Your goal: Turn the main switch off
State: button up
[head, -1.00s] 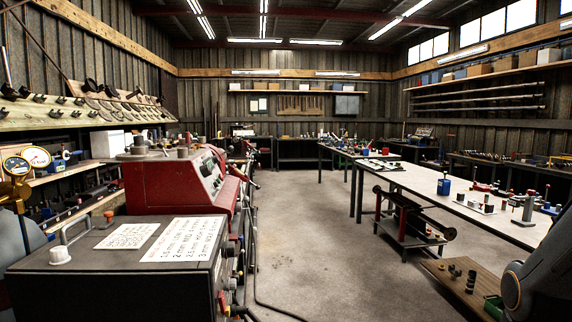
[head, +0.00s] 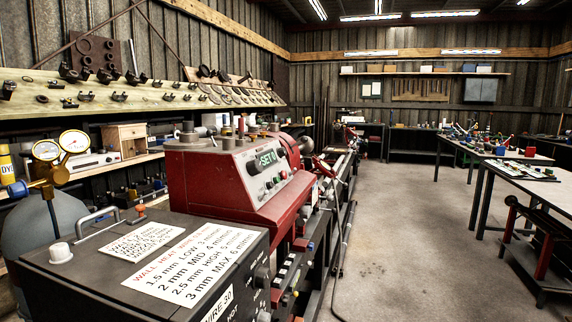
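The red lathe headstock (head: 232,185) stands left of centre, with a sloped grey control panel (head: 265,170). The panel carries a small display reading like "SET 0" (head: 267,158) and several knobs and buttons. In front of it is a dark machine box (head: 110,270) with knobs on its right side, one of them a dark knob (head: 262,276). I cannot tell which control is the main switch, or its position. My gripper is not in view.
Gas gauges (head: 60,147) stand at the left. The lathe bed (head: 330,195) runs away to the back. A clear concrete floor (head: 410,230) lies to the right, bounded by a worktable (head: 530,180). A dark cable (head: 343,240) hangs along the lathe side.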

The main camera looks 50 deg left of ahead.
aim_at(255, 167)
jog(key=u, duration=0.4)
jog(key=i, duration=0.85)
jog(key=u, duration=1.05)
jog(key=i, duration=0.45)
jog(key=u, duration=0.45)
